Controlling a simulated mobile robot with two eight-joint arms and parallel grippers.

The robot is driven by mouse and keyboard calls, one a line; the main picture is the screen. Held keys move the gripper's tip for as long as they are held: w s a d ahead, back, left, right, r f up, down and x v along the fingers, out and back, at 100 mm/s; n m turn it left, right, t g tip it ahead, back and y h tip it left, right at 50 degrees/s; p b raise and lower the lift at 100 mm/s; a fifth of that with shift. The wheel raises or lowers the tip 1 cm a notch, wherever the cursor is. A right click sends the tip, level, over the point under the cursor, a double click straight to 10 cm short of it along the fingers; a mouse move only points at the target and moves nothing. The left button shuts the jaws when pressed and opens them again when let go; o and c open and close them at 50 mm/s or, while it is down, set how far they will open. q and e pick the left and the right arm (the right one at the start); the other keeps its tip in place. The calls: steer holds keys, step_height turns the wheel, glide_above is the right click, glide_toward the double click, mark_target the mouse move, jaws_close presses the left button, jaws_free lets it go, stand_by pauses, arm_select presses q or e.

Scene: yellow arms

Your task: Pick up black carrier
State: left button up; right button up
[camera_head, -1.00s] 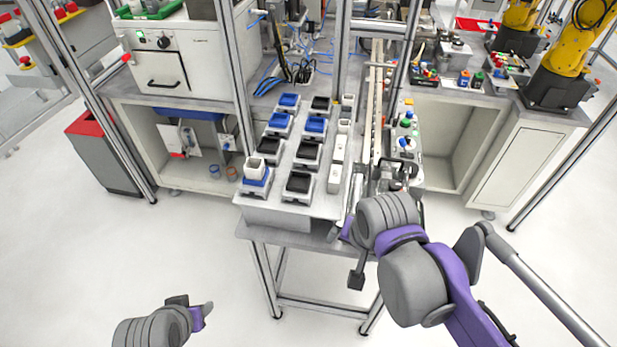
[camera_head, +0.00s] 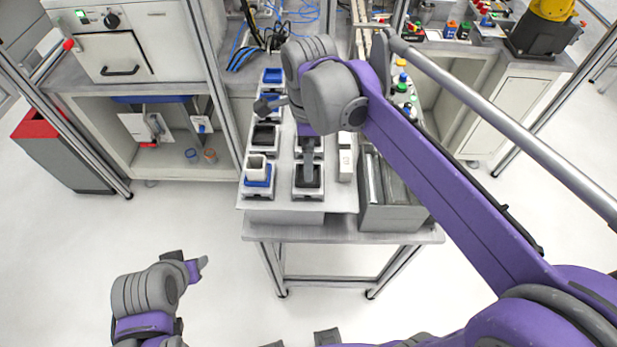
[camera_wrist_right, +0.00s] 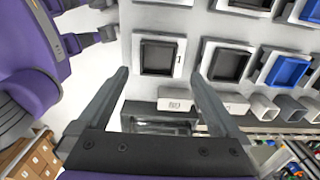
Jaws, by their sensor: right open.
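Several black carriers sit in light holders on the table's raised plate. The front one (camera_head: 308,180) is partly covered by a finger of my right gripper (camera_head: 288,135) in the head view. In the right wrist view a black carrier (camera_wrist_right: 159,57) lies between and beyond the open, empty fingers of that gripper (camera_wrist_right: 160,75). Another black carrier (camera_wrist_right: 229,65) is just right of the right finger. A third (camera_head: 264,135) stands in the left row. My left gripper (camera_head: 189,264) is at the lower left over the floor, away from the table; its opening is unclear.
A blue carrier with a white cup (camera_head: 257,172) stands at the front left. Other blue carriers (camera_head: 272,75) are farther back. A grey bin (camera_head: 392,215) borders the plate on the right. A metal post (camera_head: 215,75) rises left of the plate.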

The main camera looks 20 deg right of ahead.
steer(key=shift+s+a+f, duration=0.1)
steer(key=shift+f, duration=1.3)
steer(key=shift+a+f, duration=0.1)
steer(key=shift+f, duration=1.25)
jaws_close()
steer(key=shift+r, duration=0.15)
step_height(320, 180, up, 10)
